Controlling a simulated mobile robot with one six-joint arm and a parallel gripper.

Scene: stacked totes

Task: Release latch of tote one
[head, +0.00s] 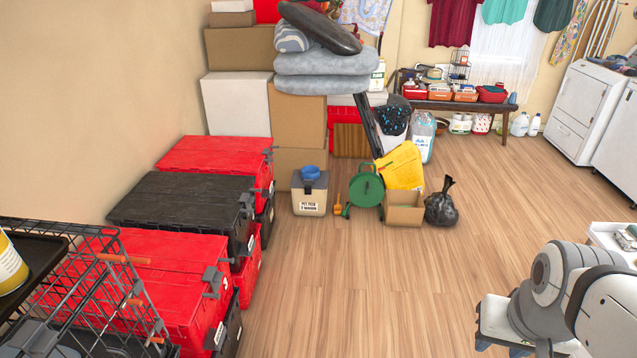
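Stacked totes stand along the left wall. A red-lidded tote (165,268) is nearest, with a grey latch (213,281) on its right end. A black tote (180,203) sits behind it, with a grey latch (246,205) on its right end. Another red tote (215,153) is farthest back. Labels on the totes are too small to read, so I cannot tell which is tote one. The latches look closed, but are too small to be sure. My arm shows at the lower right; my gripper is outside the view.
A pet food bin (310,193), green reel (366,190), cardboard box (404,214) and black bag (441,205) stand beyond the totes. The wooden floor (370,280) is clear in the middle.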

